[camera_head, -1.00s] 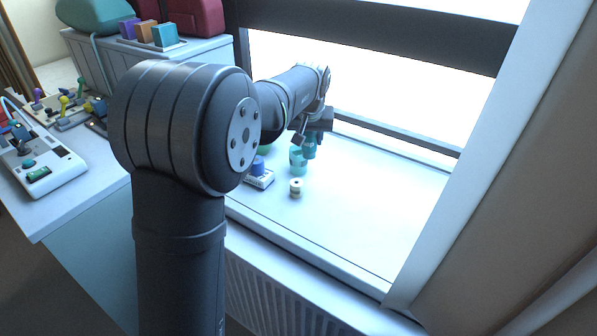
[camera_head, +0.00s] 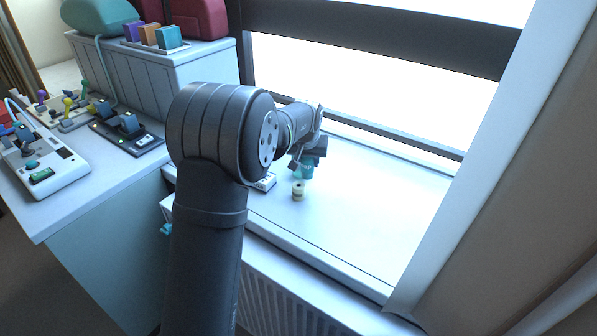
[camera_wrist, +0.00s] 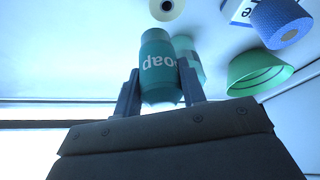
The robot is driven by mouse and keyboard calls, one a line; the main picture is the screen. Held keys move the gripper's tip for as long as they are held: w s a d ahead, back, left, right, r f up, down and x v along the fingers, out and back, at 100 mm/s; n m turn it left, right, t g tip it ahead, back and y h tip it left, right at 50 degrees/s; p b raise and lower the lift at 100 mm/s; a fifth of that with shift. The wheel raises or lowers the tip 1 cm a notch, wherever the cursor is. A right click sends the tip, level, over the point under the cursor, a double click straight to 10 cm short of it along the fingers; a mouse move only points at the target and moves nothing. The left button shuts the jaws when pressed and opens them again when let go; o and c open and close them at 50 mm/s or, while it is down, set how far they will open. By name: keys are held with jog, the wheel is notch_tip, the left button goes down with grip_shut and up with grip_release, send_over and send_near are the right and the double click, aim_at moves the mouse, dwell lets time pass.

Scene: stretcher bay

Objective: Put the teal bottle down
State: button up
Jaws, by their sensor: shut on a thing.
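I cannot tell whether the bottle's base touches the sill. A second, lighter teal container (camera_wrist: 190,58) stands behind the bottle in the wrist view, partly hidden by it.
A small cream spool (camera_head: 298,190) stands on the sill in front of my gripper. A green bowl (camera_wrist: 258,72), a blue roll (camera_wrist: 280,20) and a white labelled item (camera_wrist: 238,12) are close by in the wrist view. The sill to the right is clear; the window frame (camera_head: 390,140) runs behind.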

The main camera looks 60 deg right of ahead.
jog(key=shift+w+d+f, duration=0.1)
jog(key=shift+w+f, duration=0.55)
jog(key=shift+f, duration=0.4)
jog(key=shift+w+d+f, duration=0.1)
jog(key=shift+w+f, duration=0.5)
jog(key=shift+f, duration=0.4)
jog(key=shift+w+d+f, duration=0.1)
jog(key=shift+w+f, duration=0.55)
jog(key=shift+f, duration=0.4)
jog(key=shift+a+f, duration=0.1)
jog(key=shift+f, duration=0.1)
jog(key=o, duration=1)
jog(key=shift+o, duration=0.4)
jog(key=v, duration=1.2)
jog(key=shift+r, duration=0.2)
